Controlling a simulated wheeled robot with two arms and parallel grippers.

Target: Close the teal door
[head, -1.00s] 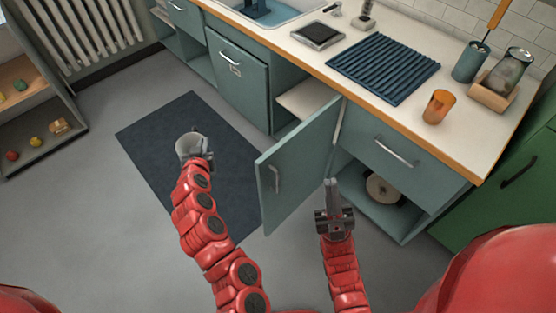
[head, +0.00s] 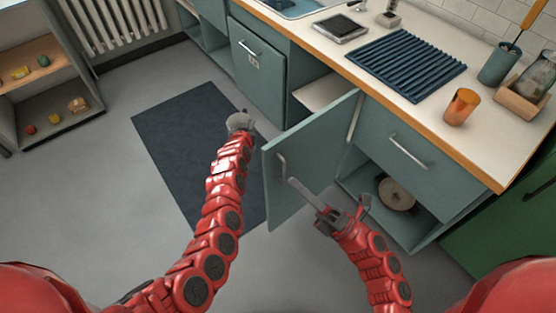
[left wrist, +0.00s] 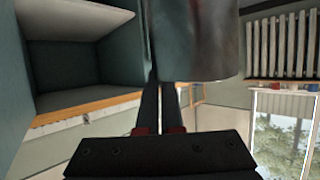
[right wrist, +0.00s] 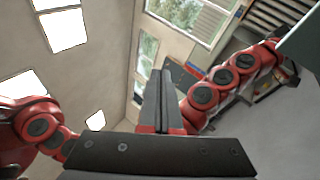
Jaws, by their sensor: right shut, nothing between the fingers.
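The teal door (head: 308,152) stands wide open from the lower cabinet, hinged near the counter front. Its pale bar handle (head: 281,167) is near the free edge. My right gripper (head: 292,184) is shut and empty, its fingertips close to the door face just below the handle; I cannot tell whether they touch. My left gripper (head: 246,118) is left of the door, above the dark mat, shut on a grey metal pot (head: 237,123). The pot fills the upper middle of the left wrist view (left wrist: 205,40). The right wrist view shows the shut fingers (right wrist: 158,95).
The open cabinet holds a round pale item (head: 397,194) on its lower shelf. The counter (head: 415,100) above carries a ribbed blue mat (head: 406,66) and an orange cup (head: 461,107). A dark floor mat (head: 185,140) lies left of the door, with clear floor around it.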

